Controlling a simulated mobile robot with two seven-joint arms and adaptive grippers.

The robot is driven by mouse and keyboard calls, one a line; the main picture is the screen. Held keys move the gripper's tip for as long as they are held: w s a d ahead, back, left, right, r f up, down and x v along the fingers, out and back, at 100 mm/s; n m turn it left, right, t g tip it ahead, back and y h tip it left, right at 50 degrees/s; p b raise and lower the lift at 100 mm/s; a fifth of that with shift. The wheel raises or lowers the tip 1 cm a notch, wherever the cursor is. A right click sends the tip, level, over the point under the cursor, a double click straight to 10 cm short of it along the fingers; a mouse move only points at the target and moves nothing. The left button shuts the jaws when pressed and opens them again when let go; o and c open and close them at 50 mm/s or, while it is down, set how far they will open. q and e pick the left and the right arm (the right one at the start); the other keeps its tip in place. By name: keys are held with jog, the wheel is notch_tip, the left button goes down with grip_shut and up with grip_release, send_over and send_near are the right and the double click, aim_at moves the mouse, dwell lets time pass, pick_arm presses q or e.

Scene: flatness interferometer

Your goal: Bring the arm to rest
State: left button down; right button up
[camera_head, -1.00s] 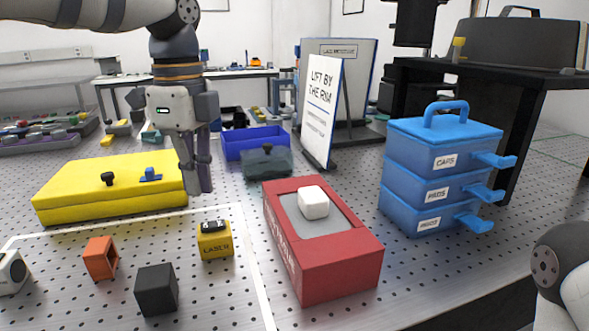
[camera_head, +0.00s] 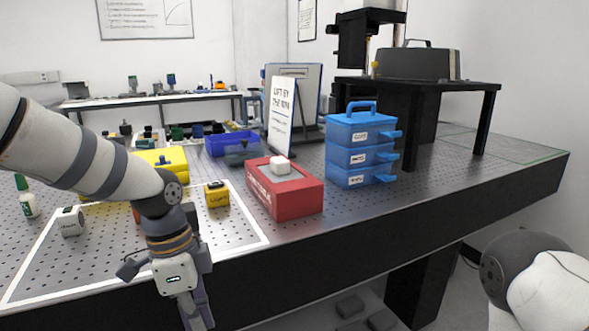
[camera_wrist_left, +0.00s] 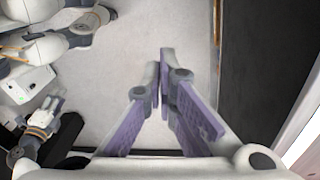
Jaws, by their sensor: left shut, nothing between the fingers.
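My left arm comes in from the left in the head view and bends down in front of the bench's front edge. My left gripper (camera_head: 203,322) points down below the bench top, at the lower edge of the picture. In the left wrist view its purple-padded fingers (camera_wrist_left: 160,75) converge, shut with nothing between them, above pale floor. In the head view my right arm shows only as white and grey links at the lower right. No right gripper can be made out there.

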pick_arm(q)
jog(key=s+f+n, duration=0.8)
jog(key=s+f, duration=0.9)
jog(key=f, duration=0.2)
jog(key=s+a+f+n, duration=0.2)
jog(key=s+a+n, duration=0.1)
jog(key=s, duration=0.5)
jog(key=s+a+f+n+y, duration=0.1)
jog(key=s+a+n, duration=0.2)
jog(key=s, duration=0.5)
jog(key=shift+a+f+n+y, duration=0.3)
jog(key=shift+a+f+n, duration=0.1)
jog(key=shift+n, duration=0.4)
